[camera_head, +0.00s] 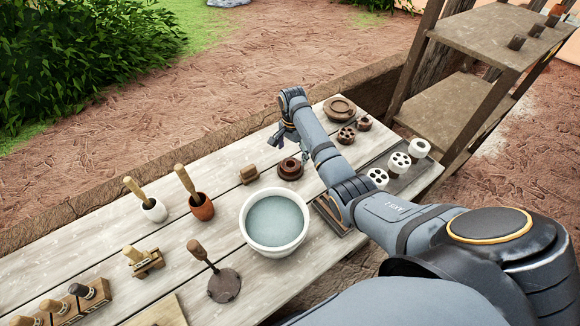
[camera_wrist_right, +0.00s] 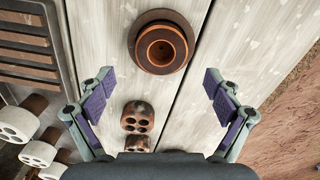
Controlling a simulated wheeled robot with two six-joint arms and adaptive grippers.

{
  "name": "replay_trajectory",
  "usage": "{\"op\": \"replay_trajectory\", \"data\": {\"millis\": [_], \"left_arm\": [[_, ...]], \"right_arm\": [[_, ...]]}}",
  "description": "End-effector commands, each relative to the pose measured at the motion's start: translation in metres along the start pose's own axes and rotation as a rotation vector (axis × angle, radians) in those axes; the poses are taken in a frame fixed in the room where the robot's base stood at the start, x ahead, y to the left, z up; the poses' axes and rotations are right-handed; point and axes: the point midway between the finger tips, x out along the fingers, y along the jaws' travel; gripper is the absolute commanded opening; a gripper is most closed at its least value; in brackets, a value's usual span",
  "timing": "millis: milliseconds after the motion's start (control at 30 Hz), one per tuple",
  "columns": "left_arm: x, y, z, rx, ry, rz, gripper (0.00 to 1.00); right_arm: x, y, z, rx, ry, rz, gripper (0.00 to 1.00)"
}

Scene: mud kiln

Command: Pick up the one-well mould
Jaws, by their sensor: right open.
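Several round pieces with wells stand on the table, and I cannot tell for sure which is the one-well mould. A white piece (camera_head: 419,147) at the end of the white row seems to have one wide hole. My left gripper is out of view.
A brown several-hole piece (camera_head: 347,135) stands beside the small one. White several-hole pieces (camera_head: 377,178) stand in a row on the right. A bowl of water (camera_head: 275,222), pots with handles (camera_head: 201,207) and a slatted tray (camera_wrist_right: 35,55) are nearby. A wooden shelf (camera_head: 450,100) stands at right.

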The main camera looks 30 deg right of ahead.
Motion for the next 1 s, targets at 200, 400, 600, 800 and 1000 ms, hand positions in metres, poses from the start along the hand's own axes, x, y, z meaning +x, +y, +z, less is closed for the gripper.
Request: {"op": "replay_trajectory", "data": {"millis": [200,400,600,800,1000], "left_arm": [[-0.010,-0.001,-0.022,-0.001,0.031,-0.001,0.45],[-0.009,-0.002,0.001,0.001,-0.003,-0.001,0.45],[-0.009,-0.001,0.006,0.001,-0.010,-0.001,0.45],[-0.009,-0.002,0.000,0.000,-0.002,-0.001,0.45],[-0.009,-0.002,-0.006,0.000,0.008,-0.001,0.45]], "right_arm": [[0.028,-0.004,0.013,0.000,-0.004,0.004,0.91],[0.051,-0.004,0.011,0.000,0.000,0.001,0.91],[0.051,-0.004,0.011,0.000,0.000,0.001,0.91],[0.051,-0.004,0.011,0.000,0.000,0.001,0.64],[0.051,-0.004,0.011,0.000,0.000,0.001,0.37]]}}
